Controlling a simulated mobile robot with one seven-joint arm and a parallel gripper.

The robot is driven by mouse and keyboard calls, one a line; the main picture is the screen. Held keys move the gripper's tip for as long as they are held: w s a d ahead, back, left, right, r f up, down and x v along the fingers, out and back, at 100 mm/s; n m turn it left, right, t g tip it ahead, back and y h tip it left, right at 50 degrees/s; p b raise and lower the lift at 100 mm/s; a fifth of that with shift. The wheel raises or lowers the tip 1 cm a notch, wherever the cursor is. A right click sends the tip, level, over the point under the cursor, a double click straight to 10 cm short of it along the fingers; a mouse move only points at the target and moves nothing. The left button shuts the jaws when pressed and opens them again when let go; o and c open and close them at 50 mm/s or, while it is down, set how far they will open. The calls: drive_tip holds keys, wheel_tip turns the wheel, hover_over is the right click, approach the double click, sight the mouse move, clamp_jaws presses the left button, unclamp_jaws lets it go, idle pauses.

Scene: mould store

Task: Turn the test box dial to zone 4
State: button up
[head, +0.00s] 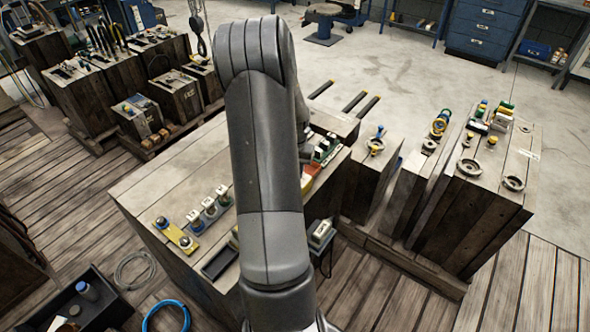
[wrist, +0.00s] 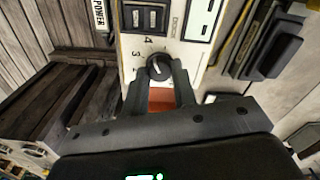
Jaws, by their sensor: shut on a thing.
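The test box (wrist: 191,55) shows in the wrist view as a pale panel with printed digits, 4 among them, around a black dial (wrist: 158,66). My gripper (wrist: 159,73) has one finger on each side of the dial and is shut on it. A light mark shows on the dial face, but I cannot tell exactly which digit it points at. In the head view my arm hides the gripper and the dial.
More wooden blocks (head: 480,215) stand at the right. A black bin (head: 100,308) is at lower left. Open floor (head: 390,65) lies behind.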

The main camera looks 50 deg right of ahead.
drive_tip(key=o, duration=1)
drive_tip(key=shift+r, duration=0.1)
wheel_tip(320, 180, up, 11)
drive_tip(key=shift+f, duration=0.2)
idle(0.4)
